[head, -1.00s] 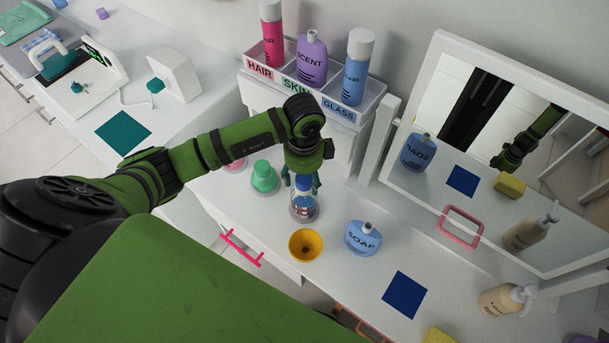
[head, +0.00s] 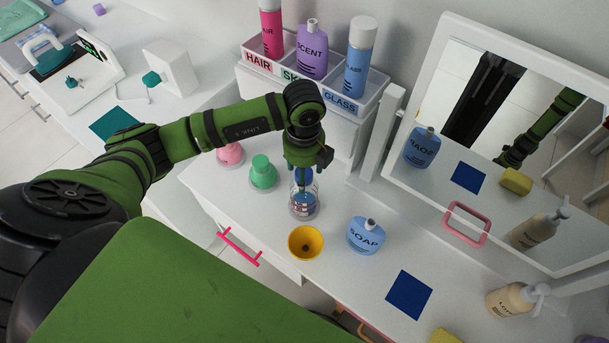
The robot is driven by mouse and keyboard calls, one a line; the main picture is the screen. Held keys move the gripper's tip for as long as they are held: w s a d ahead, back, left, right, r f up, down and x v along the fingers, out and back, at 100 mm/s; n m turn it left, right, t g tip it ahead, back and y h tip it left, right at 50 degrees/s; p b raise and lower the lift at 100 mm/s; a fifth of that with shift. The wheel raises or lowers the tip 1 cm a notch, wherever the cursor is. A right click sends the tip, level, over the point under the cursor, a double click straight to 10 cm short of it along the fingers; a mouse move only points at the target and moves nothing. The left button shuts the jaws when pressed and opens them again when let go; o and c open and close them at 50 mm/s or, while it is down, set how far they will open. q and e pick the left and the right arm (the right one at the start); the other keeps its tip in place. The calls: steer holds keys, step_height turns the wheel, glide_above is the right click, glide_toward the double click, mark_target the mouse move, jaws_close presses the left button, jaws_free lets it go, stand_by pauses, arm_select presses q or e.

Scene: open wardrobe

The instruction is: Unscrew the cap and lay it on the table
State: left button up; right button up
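A clear bottle (head: 304,207) with a blue and red label stands upright on the white table (head: 270,215). A bit of blue (head: 303,180) shows at its top, probably its cap, mostly hidden by my gripper. My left gripper (head: 303,171) points down from above, right at the bottle's top. Its fingers are too small and covered to tell whether they are closed on the cap. My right gripper is not in view.
A yellow funnel-like cup (head: 306,243), a blue soap bottle (head: 366,236), a green bottle (head: 263,174) and a pink one (head: 230,154) stand nearby. A labelled organiser (head: 313,83) and mirror (head: 500,150) are behind. A blue square (head: 409,294) lies at right.

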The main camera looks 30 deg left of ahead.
arm_select(q)
steer(key=c, duration=1.2)
steer(key=n+p, duration=0.2)
steer(key=n, duration=0.2)
steer(key=shift+r, duration=0.1)
steer(key=shift+c, duration=0.2)
steer(key=n+p, duration=0.2)
steer(key=n, duration=0.2)
steer(key=shift+n, duration=0.3)
steer(key=n+p, duration=0.3)
steer(key=n, duration=0.4)
steer(key=shift+p, duration=0.3)
steer(key=shift+n, duration=0.8)
steer(key=o, duration=1.3)
steer(key=shift+c, duration=0.3)
